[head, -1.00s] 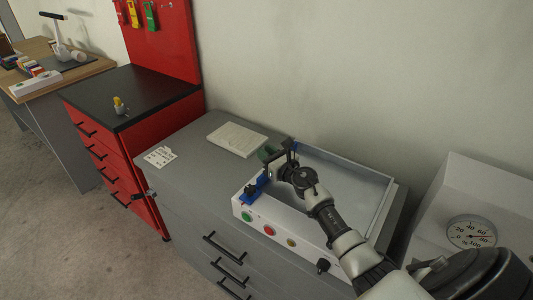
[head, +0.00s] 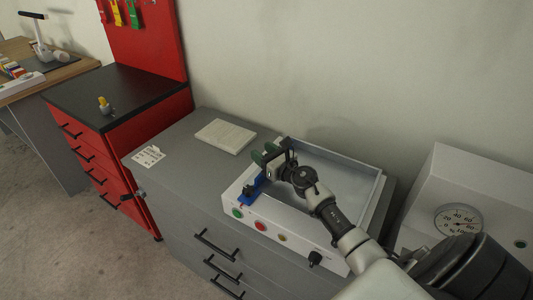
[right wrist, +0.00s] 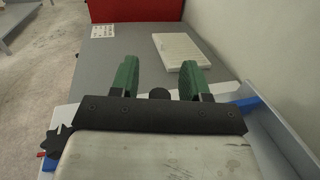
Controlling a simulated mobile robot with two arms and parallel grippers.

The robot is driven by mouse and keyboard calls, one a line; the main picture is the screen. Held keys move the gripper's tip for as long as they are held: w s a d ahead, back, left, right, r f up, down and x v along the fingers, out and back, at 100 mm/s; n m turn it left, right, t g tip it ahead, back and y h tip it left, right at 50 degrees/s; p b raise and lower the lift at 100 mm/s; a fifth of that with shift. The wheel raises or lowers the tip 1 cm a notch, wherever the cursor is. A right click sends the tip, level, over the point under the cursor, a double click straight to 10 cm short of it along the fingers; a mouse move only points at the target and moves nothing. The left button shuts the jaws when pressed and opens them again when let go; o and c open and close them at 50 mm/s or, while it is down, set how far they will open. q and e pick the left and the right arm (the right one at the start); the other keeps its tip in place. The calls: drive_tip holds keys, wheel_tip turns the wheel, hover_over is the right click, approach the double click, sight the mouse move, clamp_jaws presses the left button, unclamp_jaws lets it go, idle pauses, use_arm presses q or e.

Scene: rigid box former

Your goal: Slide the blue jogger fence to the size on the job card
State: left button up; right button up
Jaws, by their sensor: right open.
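The blue jogger fence (head: 252,190) lies across the left end of the white box former (head: 302,240), with a black knob (head: 249,189) at its front end. My right gripper (head: 266,156) is above the fence's far part and hides some of it. In the right wrist view its green fingertips (right wrist: 160,85) are apart, with a black round knob (right wrist: 159,93) showing between them. Blue ends of the fence (right wrist: 247,103) show beside the gripper. The job card (head: 148,156) lies on the grey cabinet top at left; its print is too small to read. My left gripper is not in view.
A pale flat block (head: 226,136) lies on the grey cabinet (head: 185,137) behind the card. The former has green, red and yellow buttons (head: 261,226) on its front. A white box with a dial (head: 458,220) stands at right. A wall rises behind.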

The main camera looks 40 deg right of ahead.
drive_tip(key=s, duration=0.3)
drive_tip(key=s+d, duration=0.1)
drive_tip(key=s, duration=0.2)
drive_tip(key=s+b, duration=0.1)
drive_tip(key=s, duration=0.2)
drive_tip(key=shift+s+d+f, duration=0.1)
drive_tip(key=shift+s+d, duration=0.15)
drive_tip(key=shift+s, duration=0.65)
